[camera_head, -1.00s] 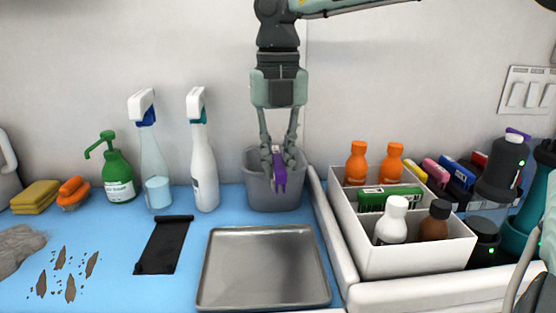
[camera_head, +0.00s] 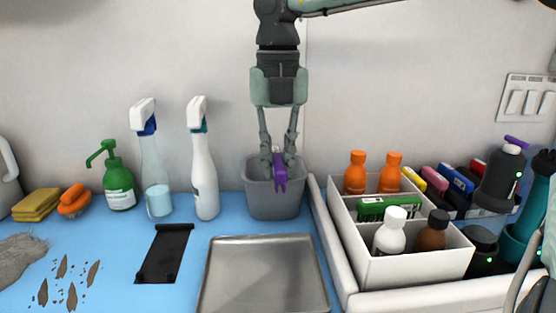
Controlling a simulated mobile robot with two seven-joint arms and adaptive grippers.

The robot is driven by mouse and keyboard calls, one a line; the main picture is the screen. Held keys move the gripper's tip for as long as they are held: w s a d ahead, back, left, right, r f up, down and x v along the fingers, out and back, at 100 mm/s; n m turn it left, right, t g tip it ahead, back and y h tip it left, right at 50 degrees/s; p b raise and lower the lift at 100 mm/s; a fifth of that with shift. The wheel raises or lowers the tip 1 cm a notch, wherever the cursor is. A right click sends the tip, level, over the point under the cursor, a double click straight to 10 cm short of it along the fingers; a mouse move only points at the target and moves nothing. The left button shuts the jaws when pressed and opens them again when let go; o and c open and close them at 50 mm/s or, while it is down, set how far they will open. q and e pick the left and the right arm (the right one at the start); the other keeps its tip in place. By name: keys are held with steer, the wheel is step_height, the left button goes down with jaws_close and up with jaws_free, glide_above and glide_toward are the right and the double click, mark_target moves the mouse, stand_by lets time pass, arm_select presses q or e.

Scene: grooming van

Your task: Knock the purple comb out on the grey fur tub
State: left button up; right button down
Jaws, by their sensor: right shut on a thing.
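The grey fur tub (camera_head: 273,205) stands at the back of the blue counter, against the wall. My right gripper (camera_head: 278,160) points straight down at the tub's opening and is shut on the purple comb (camera_head: 280,176). The comb hangs below the fingertips, in front of or at the tub's near rim; whether it touches the rim I cannot tell. The inside of the tub is mostly hidden.
A metal tray (camera_head: 263,277) lies in front of the tub. A white spray bottle (camera_head: 203,165) stands close on its left. A white divided box (camera_head: 410,262) with bottles is on the right, behind a raised white edge (camera_head: 329,235). Grey fur (camera_head: 20,258) lies far left.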

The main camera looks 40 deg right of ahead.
steer(key=shift+f+b, duration=1)
steer(key=shift+b, duration=0.05)
stand_by(1.1)
steer(key=shift+r+p, duration=1.9)
steer(key=shift+r, duration=1.15)
